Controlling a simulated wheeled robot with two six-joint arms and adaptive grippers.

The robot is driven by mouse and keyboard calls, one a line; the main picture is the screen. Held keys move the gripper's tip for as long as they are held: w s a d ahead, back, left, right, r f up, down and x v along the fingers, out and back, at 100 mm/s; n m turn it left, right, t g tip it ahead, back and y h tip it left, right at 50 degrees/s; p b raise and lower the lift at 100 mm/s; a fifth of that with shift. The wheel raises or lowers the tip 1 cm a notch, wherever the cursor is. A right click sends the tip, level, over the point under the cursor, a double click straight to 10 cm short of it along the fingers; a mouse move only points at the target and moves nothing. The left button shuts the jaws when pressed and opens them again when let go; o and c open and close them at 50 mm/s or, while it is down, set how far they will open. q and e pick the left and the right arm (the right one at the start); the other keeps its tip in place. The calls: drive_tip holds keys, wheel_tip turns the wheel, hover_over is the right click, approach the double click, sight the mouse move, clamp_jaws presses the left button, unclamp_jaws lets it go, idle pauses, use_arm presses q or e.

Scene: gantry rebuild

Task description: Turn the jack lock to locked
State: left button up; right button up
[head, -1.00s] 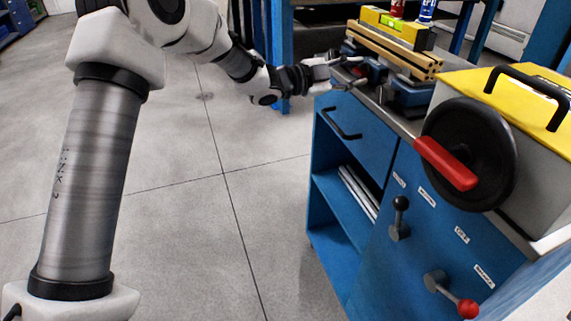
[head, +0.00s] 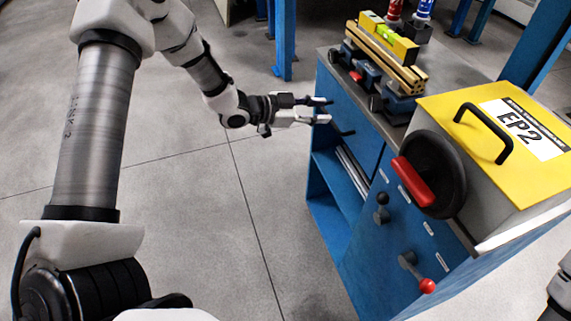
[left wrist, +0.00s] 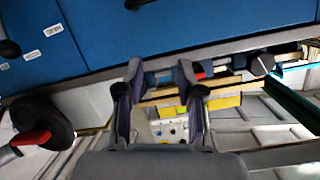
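Two levers stick out of the front of the blue cabinet in the head view: one with a black knob (head: 382,205) and one with a red knob (head: 427,286), which points down and right. Small white labels sit near them, but I cannot read them or tell which lever is the jack lock. My left gripper (head: 328,110) is open and empty by the cabinet's upper left edge, well apart from both levers. Its spread fingers also show in the left wrist view (left wrist: 160,85). A dark part of my right arm shows at the bottom right edge; its fingers cannot be made out.
A vise with wooden strips (head: 385,60) and a yellow level (head: 388,38) occupies the bench top. The floor at left is clear.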

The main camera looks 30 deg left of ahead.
use_arm(q)
drive_tip(key=s+d+f+n+g+y+p, duration=0.1)
drive_tip(key=s+f+n+g+p, duration=0.1)
drive_tip(key=s, duration=0.7)
drive_tip(key=s+d+f+n+g+y+p, duration=0.1)
drive_tip(key=s+f+n+g+y+p, duration=0.1)
drive_tip(key=s+f+p, duration=0.3)
drive_tip(key=s+n+g+p, duration=0.1)
drive_tip(key=s+p, duration=0.3)
drive_tip(key=shift+s+f+g+y, duration=0.25)
drive_tip(key=shift+f+g+y, duration=0.05)
drive_tip(key=shift+f+g, duration=0.1)
drive_tip(key=s+d+f+g+y, duration=0.1)
drive_tip(key=s+d+f+g, duration=0.3)
drive_tip(key=s, duration=0.5)
drive_tip(key=s+a+f+n+g+y, duration=0.1)
drive_tip(key=s+a+f+n+y, duration=0.1)
drive_tip(key=s+a+n+y, duration=0.3)
drive_tip(key=s+n, duration=0.2)
drive_tip(key=s, duration=0.2)
drive_tip(key=shift+s+a+f, duration=0.15)
drive_tip(key=shift+a+f, duration=0.1)
drive_tip(key=shift+f, duration=0.05)
